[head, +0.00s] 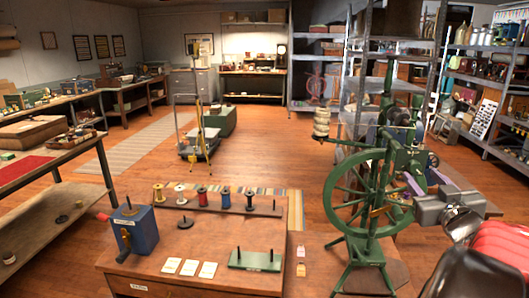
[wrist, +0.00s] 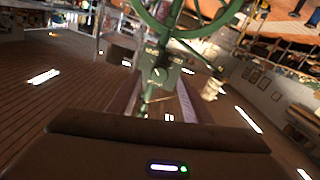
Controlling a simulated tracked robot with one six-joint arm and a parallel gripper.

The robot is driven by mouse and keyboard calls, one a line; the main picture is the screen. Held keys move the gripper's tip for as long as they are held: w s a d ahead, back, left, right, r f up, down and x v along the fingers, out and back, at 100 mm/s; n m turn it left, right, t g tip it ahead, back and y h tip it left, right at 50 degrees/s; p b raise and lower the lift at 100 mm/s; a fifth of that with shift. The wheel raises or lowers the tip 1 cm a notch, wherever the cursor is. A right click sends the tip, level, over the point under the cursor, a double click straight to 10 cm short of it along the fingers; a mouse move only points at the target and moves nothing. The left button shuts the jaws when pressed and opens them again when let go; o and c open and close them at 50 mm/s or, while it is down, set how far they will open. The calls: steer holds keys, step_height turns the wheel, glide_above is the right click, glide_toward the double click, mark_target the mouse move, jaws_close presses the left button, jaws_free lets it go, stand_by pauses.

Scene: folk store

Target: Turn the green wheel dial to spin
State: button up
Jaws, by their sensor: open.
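The green spinning wheel (head: 347,190) stands upright on its frame at the right in the head view. Part of its green rim also shows at the top of the wrist view (wrist: 150,18). In the wrist view a green box on the wheel's frame carries a small round dial (wrist: 158,73) with pale lettering above it, too small to read surely. My gripper (wrist: 159,88) is open, its two purple-lined fingers on either side of the dial in the picture. I see no contact, and the remaining gap is unclear. In the head view the dial is hidden or too small to make out.
A wooden table (head: 225,230) at front centre holds several thread spools, a blue crank box (head: 134,230), white cards and a green peg stand (head: 255,259). Metal shelves (head: 490,70) stand at the right. The wooden floor (head: 270,135) behind the table is mostly clear.

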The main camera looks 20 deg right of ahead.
mark_target(416, 170)
steer(key=x, duration=0.7)
steer(key=shift+w, duration=0.2)
steer(key=c, duration=1.1)
